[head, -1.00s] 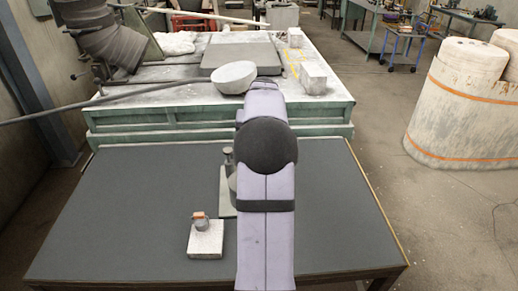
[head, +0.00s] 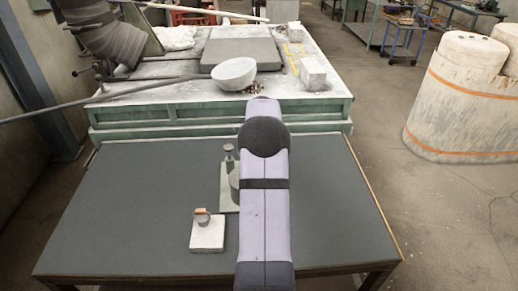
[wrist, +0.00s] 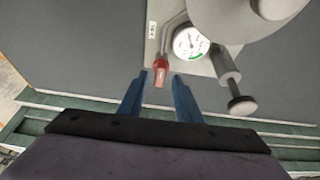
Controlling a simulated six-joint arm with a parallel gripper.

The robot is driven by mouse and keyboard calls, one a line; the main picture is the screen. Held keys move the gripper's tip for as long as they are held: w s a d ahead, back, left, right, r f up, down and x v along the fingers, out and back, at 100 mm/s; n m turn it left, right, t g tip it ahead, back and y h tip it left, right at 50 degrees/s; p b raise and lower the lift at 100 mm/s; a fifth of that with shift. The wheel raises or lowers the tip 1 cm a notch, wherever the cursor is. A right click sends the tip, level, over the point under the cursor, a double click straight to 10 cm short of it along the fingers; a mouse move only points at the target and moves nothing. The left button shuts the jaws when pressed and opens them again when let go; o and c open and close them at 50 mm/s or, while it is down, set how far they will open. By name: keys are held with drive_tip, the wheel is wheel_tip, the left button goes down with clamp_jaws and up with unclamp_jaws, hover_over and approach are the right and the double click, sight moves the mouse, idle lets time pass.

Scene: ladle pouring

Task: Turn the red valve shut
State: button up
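The red valve handle (wrist: 160,72) shows in the wrist view, at the end of a bent grey pipe on a fixture with a round white gauge (wrist: 190,43). My gripper (wrist: 161,75) is open, with one blue finger on each side of the handle. Gaps show between the handle and both fingertips; I cannot tell their height difference. In the head view my arm hides the valve and the gripper. Only the left part of the fixture's base plate (head: 227,198) shows there.
A grey knobbed plunger (wrist: 238,100) stands right of the gauge. In the head view a pale block (head: 207,240) bears a small grey piece with an orange part. The dark tabletop (head: 120,205) is clear on the left. A bowl (head: 234,74) sits on the bench behind.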

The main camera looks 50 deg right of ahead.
drive_tip(key=shift+w+d+f, duration=0.15)
drive_tip(key=shift+f, duration=0.4)
clamp_jaws()
